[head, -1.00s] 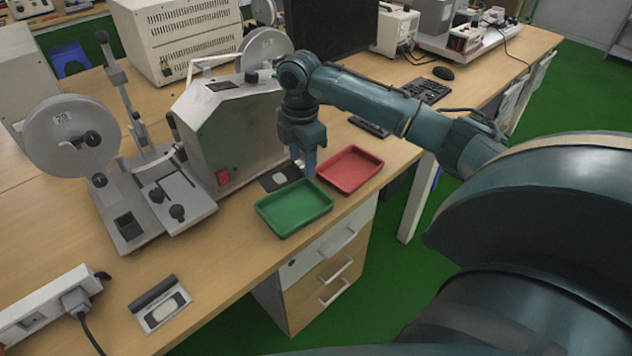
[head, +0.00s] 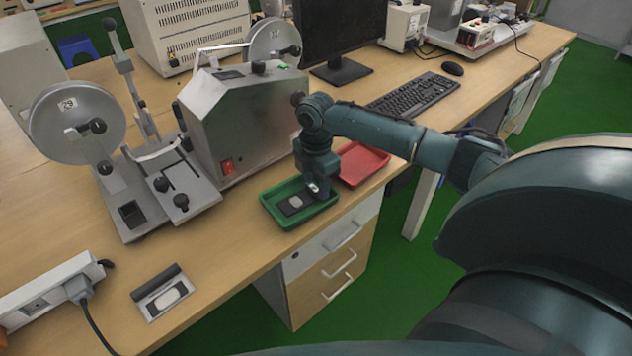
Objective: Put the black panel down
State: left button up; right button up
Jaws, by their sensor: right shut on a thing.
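The black panel (head: 289,207), a small flat dark plate with a pale patch, is at the green tray (head: 276,219), within its rim as seen from above. I cannot tell whether it touches the tray floor. My right gripper (head: 314,190) points down over the tray and is shut on the panel's right end. The fingertips are small and partly hidden by the wrist. My left gripper is not in view.
A red tray (head: 362,166) lies right behind the green one, partly hidden by my right arm. A grey metal machine (head: 240,130) stands close behind. Bare table (head: 215,265) lies left of the green tray.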

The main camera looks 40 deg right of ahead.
jog(key=shift+f, duration=0.15)
jog(key=o, duration=1)
jog(key=shift+c, duration=0.2)
notch_tip(320, 180, up, 12)
jog(key=p, duration=0.1)
jog(key=shift+r, duration=0.2)
jog(key=shift+s, duration=0.1)
